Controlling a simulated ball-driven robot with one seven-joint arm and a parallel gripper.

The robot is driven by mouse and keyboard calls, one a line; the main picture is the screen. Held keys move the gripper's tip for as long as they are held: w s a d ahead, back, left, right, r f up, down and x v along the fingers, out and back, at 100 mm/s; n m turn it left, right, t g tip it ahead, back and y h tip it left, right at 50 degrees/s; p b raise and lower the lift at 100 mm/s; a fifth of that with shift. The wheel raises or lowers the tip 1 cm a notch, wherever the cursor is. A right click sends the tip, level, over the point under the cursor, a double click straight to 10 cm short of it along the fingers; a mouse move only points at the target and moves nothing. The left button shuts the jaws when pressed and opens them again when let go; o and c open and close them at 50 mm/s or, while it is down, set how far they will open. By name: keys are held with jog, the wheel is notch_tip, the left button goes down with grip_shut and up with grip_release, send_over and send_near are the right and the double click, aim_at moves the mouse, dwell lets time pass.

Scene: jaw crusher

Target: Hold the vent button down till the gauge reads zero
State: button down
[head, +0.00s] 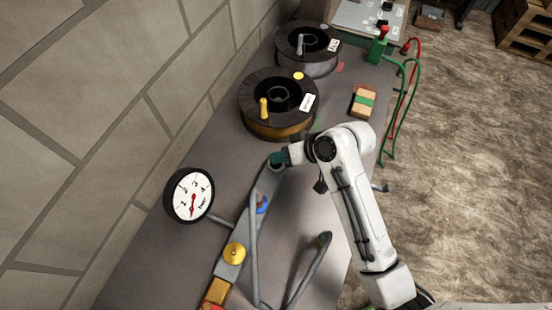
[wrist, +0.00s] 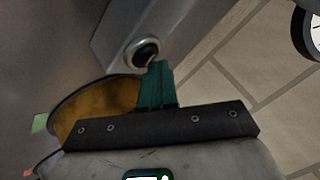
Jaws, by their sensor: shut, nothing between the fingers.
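The vent button (wrist: 146,52) is a dark round cap in a silver ring, on the end of a grey metal bar in the wrist view. My gripper (wrist: 157,64) has teal fingers, shut and empty, with their tips at the button's lower right edge; I cannot tell whether they touch or press it. In the head view my gripper (head: 277,159) is over the far end of the grey bar and hides the button. The gauge (head: 189,195) has a white dial marked in bar, and its red needle points downward; the exact reading is too small to tell.
Two dark spools (head: 277,103) stand behind my gripper. A blue knob (head: 260,204) and a brass disc (head: 234,253) sit on the bar nearer me. Grey bent tubes (head: 311,268) rise beside it. A stone wall (head: 150,90) borders the left; bench right of the bar is partly clear.

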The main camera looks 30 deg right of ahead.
jog(key=shift+r+p, duration=1)
jog(key=shift+p, duration=0.1)
notch_tip(320, 180, up, 5)
jog(key=p, duration=0.5)
dwell(0.4)
